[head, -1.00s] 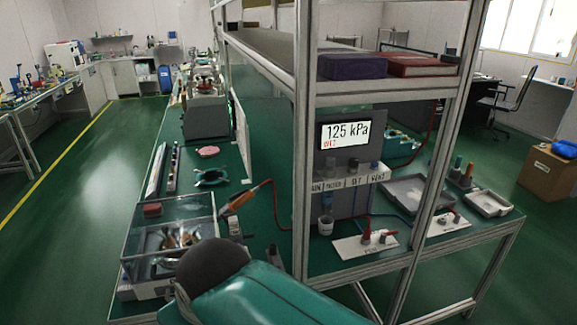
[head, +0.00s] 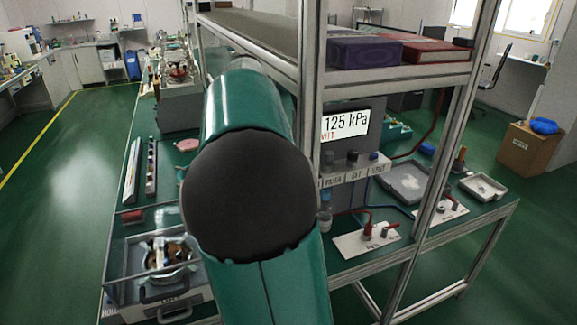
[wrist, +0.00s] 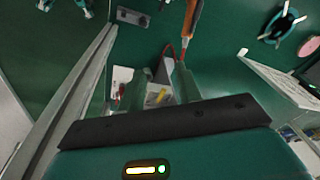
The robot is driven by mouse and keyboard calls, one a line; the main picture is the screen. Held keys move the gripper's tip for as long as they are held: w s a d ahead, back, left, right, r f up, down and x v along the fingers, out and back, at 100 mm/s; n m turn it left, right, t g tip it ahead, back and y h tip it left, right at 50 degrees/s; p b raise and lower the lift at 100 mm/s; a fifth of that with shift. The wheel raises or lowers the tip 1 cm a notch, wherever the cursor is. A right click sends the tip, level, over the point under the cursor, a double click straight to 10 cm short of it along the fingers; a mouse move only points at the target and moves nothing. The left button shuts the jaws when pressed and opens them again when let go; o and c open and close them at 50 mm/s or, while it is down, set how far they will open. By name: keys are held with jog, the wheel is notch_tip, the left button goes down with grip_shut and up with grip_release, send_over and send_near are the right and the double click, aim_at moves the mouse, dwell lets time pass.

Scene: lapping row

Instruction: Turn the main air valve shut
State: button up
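I cannot tell for sure which fitting is the main air valve. In the head view, a white plate with red and grey knobs (head: 367,238) lies on the bench, right of the frame post. A second plate with knobs (head: 449,207) lies farther right. A grey pressure unit (head: 345,150) reads 125 kPa, with a row of labelled knobs below. My gripper (wrist: 157,84) shows in the wrist view, its two fingers apart over the green bench. A white plate with a yellow part (wrist: 156,97) shows between them, partly hidden. My arm hides the gripper in the head view.
A metal post (head: 311,100) and shelf (head: 400,76) with boxes stand close to my arm. An orange-handled tool (wrist: 191,32) with a red cable lies by the fingers. A clear-sided box (head: 160,265) is at left. Grey trays (head: 408,186) are at right; floor at left is clear.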

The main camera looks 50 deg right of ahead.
jog(key=w+d+r+m+g+h, duration=0.1)
jog(key=w+d+m+g+h, duration=0.15)
jog(key=d+m, duration=0.6)
jog(key=s+d+f, duration=0.1)
jog(key=d+f, duration=0.1)
jog(key=f, duration=0.2)
jog(key=s+d+f+n, duration=0.1)
jog(key=d+f, duration=0.2)
jog(key=f, duration=0.1)
jog(key=s+d+f+n+g, duration=0.1)
jog(key=d+f, duration=0.1)
jog(key=f, duration=0.2)
jog(key=shift+s+d+f, duration=0.15)
jog(key=shift+d+f, duration=0.05)
jog(key=shift+f, duration=0.05)
jog(key=shift+c, duration=0.3)
grip_shut()
